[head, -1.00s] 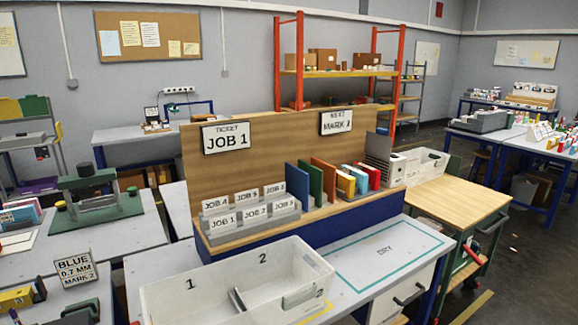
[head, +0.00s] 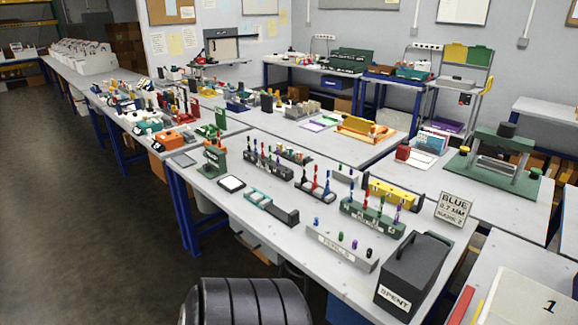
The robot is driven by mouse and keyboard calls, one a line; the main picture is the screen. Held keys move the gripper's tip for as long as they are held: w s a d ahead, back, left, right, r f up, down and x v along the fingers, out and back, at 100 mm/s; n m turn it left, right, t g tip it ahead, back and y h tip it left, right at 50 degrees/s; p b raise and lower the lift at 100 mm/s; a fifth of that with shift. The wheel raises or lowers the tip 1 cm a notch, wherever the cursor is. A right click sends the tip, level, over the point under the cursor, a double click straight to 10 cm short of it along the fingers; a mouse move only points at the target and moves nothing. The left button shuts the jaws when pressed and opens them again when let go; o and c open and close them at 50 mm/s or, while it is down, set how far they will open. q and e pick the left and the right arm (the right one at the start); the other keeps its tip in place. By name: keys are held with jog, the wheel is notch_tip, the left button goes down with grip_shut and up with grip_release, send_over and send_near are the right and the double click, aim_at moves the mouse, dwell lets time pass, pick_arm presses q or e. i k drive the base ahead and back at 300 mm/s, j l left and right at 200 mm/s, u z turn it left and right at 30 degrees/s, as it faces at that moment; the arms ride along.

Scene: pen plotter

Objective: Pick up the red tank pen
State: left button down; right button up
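Several small upright pens with coloured parts stand in racks on the long grey bench. One dark rack (head: 268,166) holds several pens. A second dark rack (head: 316,191) to its right holds pens with red and blue parts. A green rack (head: 372,217) nearer the front right holds several more. The pens are too small for me to tell which is the red tank pen. Neither of my grippers is in view.
A dark box marked SPENT (head: 412,275) stands at the bench's near right end, with a grey holder of small coloured pieces (head: 342,248) beside it. A sign reading BLUE 0.7 MM MARK 2 (head: 453,208) stands behind. Open floor (head: 80,220) lies at left.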

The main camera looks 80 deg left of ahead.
aim_at(367, 193)
jog(key=u, duration=2.85)
jog(key=i+j+z, duration=0.1)
jog(key=z, duration=0.25)
jog(key=i+j+z, duration=0.3)
jog(key=k+l, duration=0.05)
jog(key=l, duration=0.05)
